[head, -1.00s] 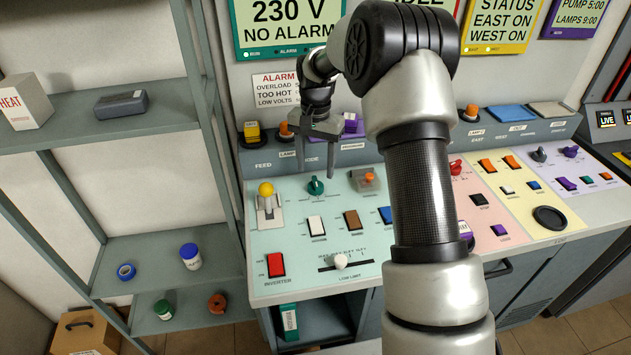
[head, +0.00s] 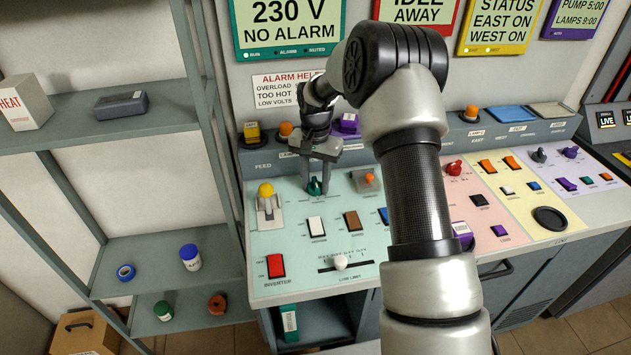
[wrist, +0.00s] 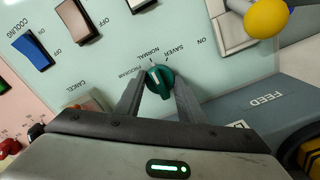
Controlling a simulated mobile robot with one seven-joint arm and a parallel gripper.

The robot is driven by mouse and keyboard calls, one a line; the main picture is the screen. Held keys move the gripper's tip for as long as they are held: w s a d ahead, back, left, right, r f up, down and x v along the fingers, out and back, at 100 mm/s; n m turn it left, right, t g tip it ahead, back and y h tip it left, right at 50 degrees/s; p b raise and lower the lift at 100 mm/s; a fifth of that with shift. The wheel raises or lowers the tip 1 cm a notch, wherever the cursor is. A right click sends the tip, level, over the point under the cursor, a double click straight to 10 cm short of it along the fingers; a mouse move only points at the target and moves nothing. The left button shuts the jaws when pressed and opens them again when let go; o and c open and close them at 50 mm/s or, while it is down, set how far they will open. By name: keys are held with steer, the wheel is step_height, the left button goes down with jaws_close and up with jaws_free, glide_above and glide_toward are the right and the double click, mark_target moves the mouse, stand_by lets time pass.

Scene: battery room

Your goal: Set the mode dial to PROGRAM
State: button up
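The mode dial is a green knob (head: 314,187) on the pale green panel, and it shows in the wrist view (wrist: 159,82). Around it in the wrist view are the words SAVER, NORMAL and PROGRAM, with PROGRAM on its left. A pale mark on the knob points up-left, seemingly toward NORMAL. My gripper (head: 317,176) is lowered over the dial. In the wrist view my gripper (wrist: 161,92) has one finger on each side of the knob, apart from each other. Small gaps seem to show, so contact is unclear.
A yellow-knobbed lever (head: 266,190) stands left of the dial. An orange knob under a cover (head: 366,180) is to the right. White (head: 316,227) and brown (head: 352,220) rocker switches lie in front, with a slider (head: 341,262) nearer. A raised ledge (head: 350,157) runs behind.

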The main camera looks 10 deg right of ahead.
mark_target(316, 182)
steer(key=shift+n, duration=0.4)
steer(key=n, duration=0.3)
steer(key=shift+n, duration=2.5)
steer(key=o, duration=1)
steer(key=shift+o, duration=0.2)
steer(key=shift+r, duration=0.1)
step_height(316, 182, up, 17)
steer(key=shift+r+p, duration=0.15)
steer(key=shift+p, duration=0.3)
